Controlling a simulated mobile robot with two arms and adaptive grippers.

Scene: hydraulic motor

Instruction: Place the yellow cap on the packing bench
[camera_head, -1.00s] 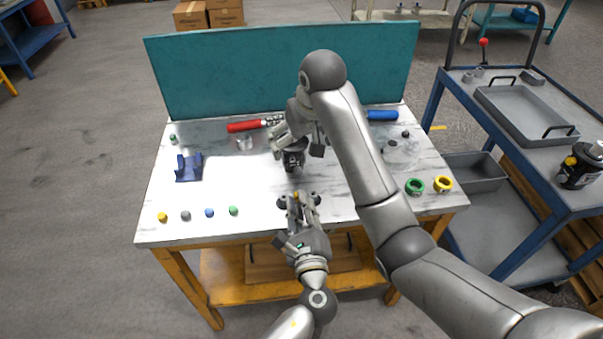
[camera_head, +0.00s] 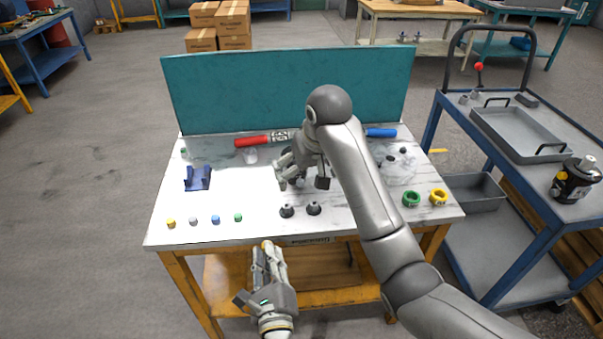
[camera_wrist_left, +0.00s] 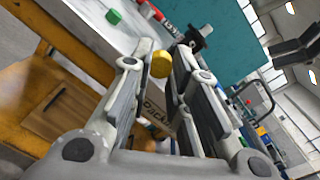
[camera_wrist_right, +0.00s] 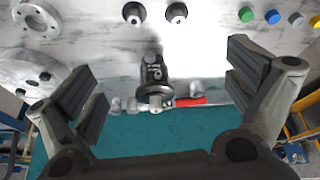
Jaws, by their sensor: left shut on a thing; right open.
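A yellow cap (camera_wrist_left: 161,64) is between the fingertips of my left gripper in the left wrist view. My left gripper (camera_head: 267,246) is shut on it, just in front of the packing bench's front edge. Another yellow cap (camera_head: 171,222) sits at the left end of a row near the front-left of the bench (camera_head: 200,240). My right gripper (camera_head: 287,178) is over the middle of the bench. It is open in the right wrist view (camera_wrist_right: 165,88), around but apart from a dark motor part (camera_wrist_right: 153,72), which the arm partly hides in the head view.
Grey, blue (camera_head: 215,219) and green caps continue the row. Two black parts (camera_head: 287,210) stand near the front middle. A blue cradle (camera_head: 198,179) is at left; green and yellow rings (camera_head: 438,197) at right. A teal panel (camera_head: 290,90) closes the back.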

